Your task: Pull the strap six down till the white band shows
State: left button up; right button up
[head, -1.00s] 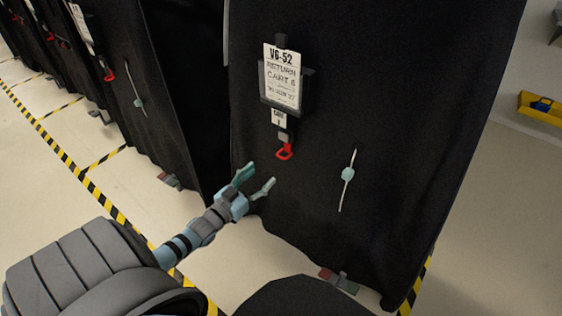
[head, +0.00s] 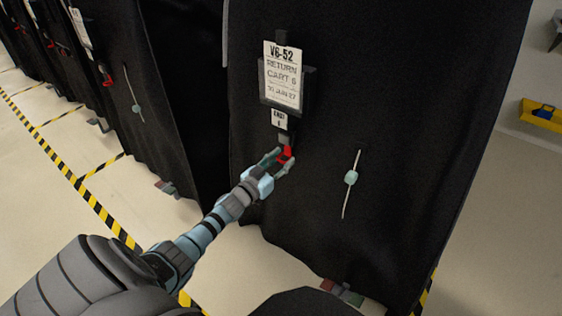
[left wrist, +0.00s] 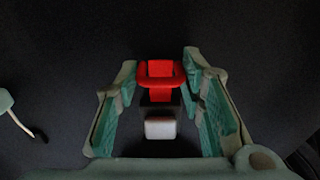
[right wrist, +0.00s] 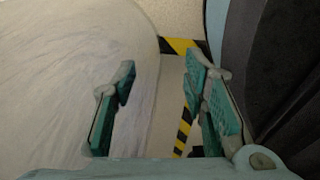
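The cart in front of me wears a black cover (head: 380,90) with a tag (head: 282,75) reading "V6-52 RETURN CART 6". Below a small label (head: 279,119) hangs the strap's red pull loop (head: 287,153). My left gripper (head: 278,160) is at the loop, its fingers to either side of it. In the left wrist view the red loop (left wrist: 160,75) lies between the tips of the open fingers, with a gap on each side. A pale block (left wrist: 160,127) shows nearer the palm; I cannot tell what it is. My right gripper (right wrist: 160,100) is open and empty, low by the floor.
A cord with a pale toggle (head: 351,178) hangs on the cover right of the loop. Similar covered carts with red loops (head: 107,80) stand in a row at left. Yellow-black tape (head: 100,205) marks the floor. A yellow bin (head: 541,113) is at far right.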

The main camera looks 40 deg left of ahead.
pick_arm(q)
grip_shut()
jog(key=shift+f, duration=0.1)
jog(key=shift+f+b, duration=0.35)
jog(key=shift+b, duration=0.05)
notch_tip(320, 180, down, 7)
jog(key=b, duration=0.6)
jog(key=shift+f, duration=0.15)
notch_tip(320, 180, down, 3)
jog(key=shift+s+r+b, duration=0.1)
jog(key=shift+r+b, duration=0.05)
jog(key=shift+b, duration=0.95)
pick_arm(e)
jog(key=w+a+t+y, duration=0.1)
jog(key=w+a, duration=0.3)
jog(key=w, duration=0.8)
jog(key=shift+w+a+m+t, duration=0.25)
jog(key=shift+a+m+t, duration=0.15)
